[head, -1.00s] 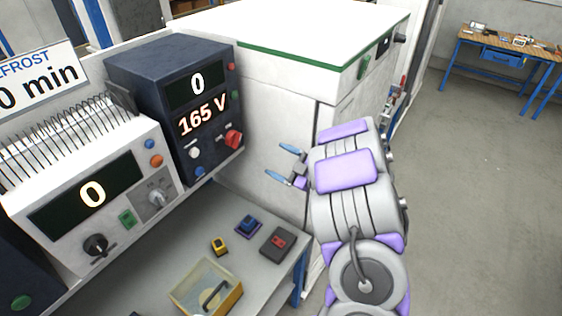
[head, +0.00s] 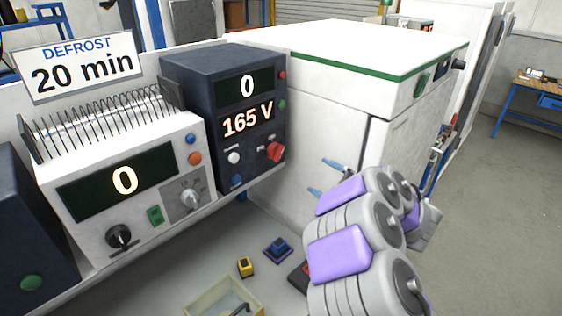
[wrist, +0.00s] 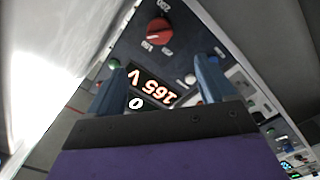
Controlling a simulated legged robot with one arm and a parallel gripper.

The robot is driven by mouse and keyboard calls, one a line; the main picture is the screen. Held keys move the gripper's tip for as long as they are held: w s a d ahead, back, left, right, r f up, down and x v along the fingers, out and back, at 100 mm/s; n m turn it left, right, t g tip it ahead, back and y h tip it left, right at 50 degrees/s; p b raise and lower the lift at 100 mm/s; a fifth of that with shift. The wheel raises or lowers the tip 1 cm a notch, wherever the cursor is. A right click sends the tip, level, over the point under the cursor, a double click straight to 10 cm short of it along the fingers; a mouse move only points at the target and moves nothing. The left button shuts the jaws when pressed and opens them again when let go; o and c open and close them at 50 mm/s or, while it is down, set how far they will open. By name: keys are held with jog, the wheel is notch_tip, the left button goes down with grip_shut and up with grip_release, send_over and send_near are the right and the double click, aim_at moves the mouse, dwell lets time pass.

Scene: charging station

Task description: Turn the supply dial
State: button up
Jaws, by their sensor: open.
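A dark blue supply unit (head: 213,80) stands on the shelf and shows 0 and 165 V. Its red dial (head: 274,150) is at the lower right of its front panel, and it also shows at the top of the wrist view (wrist: 159,31), with a scale around it. My gripper (head: 322,178) is to the right of the unit in the head view, apart from the dial. Its two blue fingers are spread and empty. In the wrist view my gripper (wrist: 162,72) has the lit display behind its fingers.
A white device (head: 70,218) with a wire rack, a black knob (head: 119,237) and a grey dial (head: 190,199) stands left of the unit. A "DEFROST 20 min" sign (head: 82,67) is behind it. A white cabinet (head: 320,125) stands right. Below are a yellow tray (head: 190,308) and small blocks.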

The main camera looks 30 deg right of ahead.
jog(key=b+x, duration=0.2)
jog(key=x, duration=1.4)
jog(key=shift+w, duration=0.3)
jog(key=shift+f, duration=0.1)
jog(key=c, duration=1)
jog(key=shift+f+n+b, duration=0.1)
jog(key=shift+n+b, duration=0.55)
jog(key=shift+n, duration=0.35)
jog(key=o, duration=1)
jog(key=p+v, duration=0.2)
jog(key=v, duration=1.5)
jog(key=shift+s+p, duration=0.2)
jog(key=shift+p, duration=0.2)
